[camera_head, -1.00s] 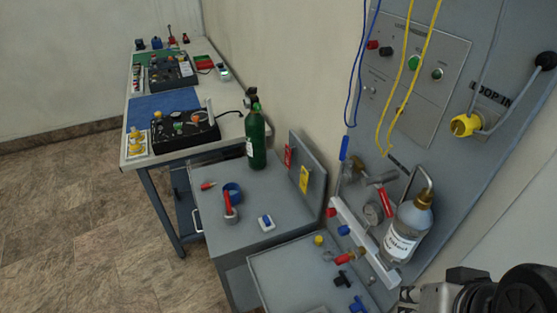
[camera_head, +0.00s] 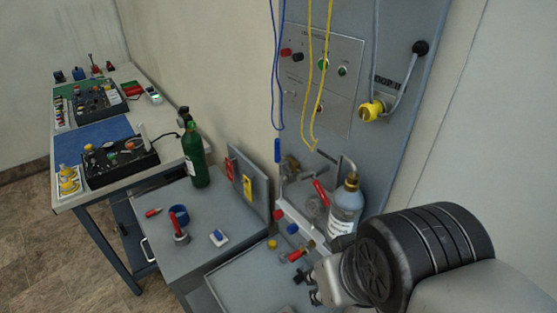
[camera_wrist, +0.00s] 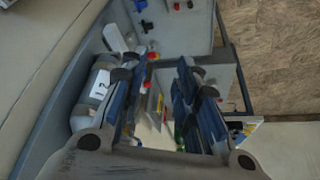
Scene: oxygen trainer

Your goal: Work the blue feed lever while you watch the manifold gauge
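An upright blue lever handle (camera_head: 278,150) stands at the left edge of the grey wall panel (camera_head: 345,150), above a brass-coloured valve (camera_head: 291,167). The round manifold gauge (camera_head: 313,207) is below and right of it, beside a red handle (camera_head: 321,191). The gauge is small and its reading cannot be made out. In the wrist view my gripper (camera_wrist: 155,72) has its two fingers apart, with nothing held between them. The lever cannot be picked out there. In the head view my arm is at lower right, below the panel and apart from the lever.
A labelled bottle (camera_head: 345,212) stands right of the gauge. Blue cords (camera_head: 274,75) and yellow cords (camera_head: 310,90) hang before the panel. A green cylinder (camera_head: 194,155) stands on the grey cabinet (camera_head: 205,205). A workbench (camera_head: 70,200) with control boxes is at left.

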